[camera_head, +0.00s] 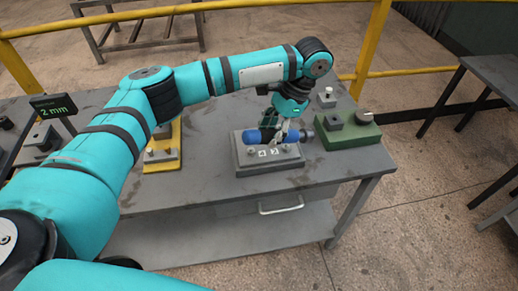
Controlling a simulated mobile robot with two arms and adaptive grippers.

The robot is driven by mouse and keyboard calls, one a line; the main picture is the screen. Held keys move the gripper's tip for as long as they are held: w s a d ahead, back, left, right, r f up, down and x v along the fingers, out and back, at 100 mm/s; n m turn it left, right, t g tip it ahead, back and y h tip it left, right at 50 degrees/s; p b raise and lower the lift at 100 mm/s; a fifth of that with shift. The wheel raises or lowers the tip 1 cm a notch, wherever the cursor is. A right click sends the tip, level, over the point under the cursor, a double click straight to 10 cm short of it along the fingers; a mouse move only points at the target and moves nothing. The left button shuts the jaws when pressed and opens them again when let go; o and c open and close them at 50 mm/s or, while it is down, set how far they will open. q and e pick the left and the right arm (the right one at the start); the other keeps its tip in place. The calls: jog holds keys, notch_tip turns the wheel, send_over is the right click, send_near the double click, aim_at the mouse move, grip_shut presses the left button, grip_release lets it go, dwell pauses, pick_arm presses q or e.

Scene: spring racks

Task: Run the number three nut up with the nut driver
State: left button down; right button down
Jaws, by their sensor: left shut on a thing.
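My left gripper (277,139) hangs over the grey block (262,169) on the table. It is shut on the blue nut driver (260,136), which lies roughly level across it, blue handle to the left and a dark round end to the right. The driver is just above the back of the block, and I cannot tell whether it touches. The block bears small nuts or studs and white number labels on top; the number three nut cannot be made out, and the gripper and driver hide part of the block. My right gripper is out of view.
A green box (347,137) with a dark knob stands right of the block. A yellow plate (162,164) with a grey fixture lies to the left. A small display (54,107) reading "2 mm" is at far left. The table's (205,180) front is bare; yellow rails run behind.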

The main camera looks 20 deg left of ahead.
pick_arm(q)
jog(key=w+r+m+t+y+p, duration=0.1)
jog(key=w+r+m+t+y, duration=0.2)
jog(key=w+m+t, duration=0.4)
jog(key=w+a+r+m+t+y+p, duration=0.1)
jog(key=w+r+m+t+y, duration=0.2)
jog(key=m, duration=0.9)
jog(key=shift+w+a+r+t+y, duration=0.25)
jog(key=shift+w+t+y, duration=0.75)
jog(key=shift+w+t, duration=1.85)
jog(key=shift+s+a+t, duration=0.1)
jog(key=shift+s+t, duration=0.45)
jog(key=shift+s, duration=0.05)
jog(key=shift+f+b, duration=0.8)
jog(key=shift+f, duration=1.85)
jog(key=shift+p, duration=0.9)
